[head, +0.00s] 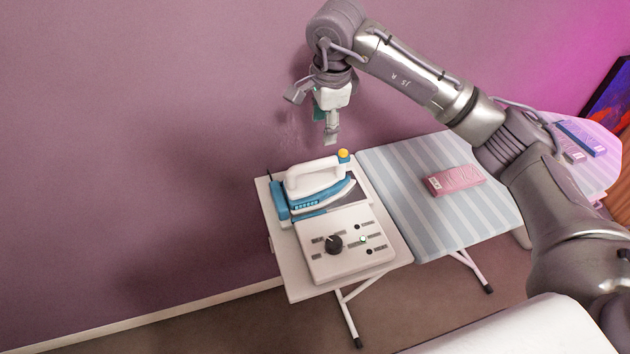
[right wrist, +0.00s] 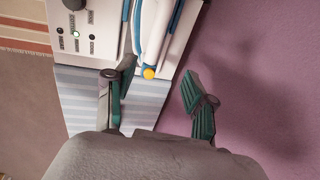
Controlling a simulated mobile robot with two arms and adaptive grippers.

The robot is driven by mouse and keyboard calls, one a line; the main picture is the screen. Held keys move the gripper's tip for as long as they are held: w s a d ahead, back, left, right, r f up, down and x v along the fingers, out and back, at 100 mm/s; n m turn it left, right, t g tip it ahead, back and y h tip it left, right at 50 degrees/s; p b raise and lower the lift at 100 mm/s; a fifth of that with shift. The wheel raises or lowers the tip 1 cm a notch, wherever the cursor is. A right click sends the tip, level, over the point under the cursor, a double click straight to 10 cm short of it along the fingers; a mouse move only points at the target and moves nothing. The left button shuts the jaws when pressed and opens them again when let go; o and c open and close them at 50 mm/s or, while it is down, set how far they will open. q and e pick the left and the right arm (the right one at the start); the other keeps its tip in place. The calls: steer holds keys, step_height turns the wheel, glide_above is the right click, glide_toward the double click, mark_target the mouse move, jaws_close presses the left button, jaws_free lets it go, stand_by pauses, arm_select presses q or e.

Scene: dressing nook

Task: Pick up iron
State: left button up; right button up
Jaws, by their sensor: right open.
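The iron (head: 318,184) is white and blue with a yellow knob at its handle end. It rests on the white steam station (head: 343,238), which has a black dial and stands at the left end of the ironing board. My right gripper (head: 332,137) is open and empty, above and behind the iron near the wall, pointing down. In the right wrist view the iron (right wrist: 153,30) shows at the top, beyond the open fingers (right wrist: 155,85), with the yellow knob nearest the gripper. The fingers appear apart from it. My left gripper is not in view.
The striped ironing board (head: 405,175) extends right, with a pink box (head: 454,180) on it. A blue item (head: 581,137) lies at its far right end. The purple wall (head: 150,130) is close behind the board. The floor at the left is clear.

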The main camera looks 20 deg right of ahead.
mark_target(319, 162)
steer(key=f, duration=0.2)
steer(key=w+f+p, duration=0.1)
steer(key=f, duration=0.2)
steer(key=f+p, duration=0.1)
steer(key=f, duration=0.1)
steer(key=shift+w+a+f, duration=0.15)
steer(key=shift+f, duration=0.25)
steer(key=f+p, duration=0.1)
steer(key=f, duration=0.1)
steer(key=f+p, duration=0.1)
steer(key=f, duration=0.1)
steer(key=shift+w+a+f+p, duration=0.1)
steer(key=shift+a+f+p, duration=0.1)
steer(key=shift+f+p, duration=0.2)
steer(key=shift+f, duration=0.25)
steer(key=shift+w, duration=0.1)
steer(key=shift+f+b, duration=0.25)
steer(key=shift+b, duration=0.25)
jaws_close()
steer(key=shift+r, duration=0.1)
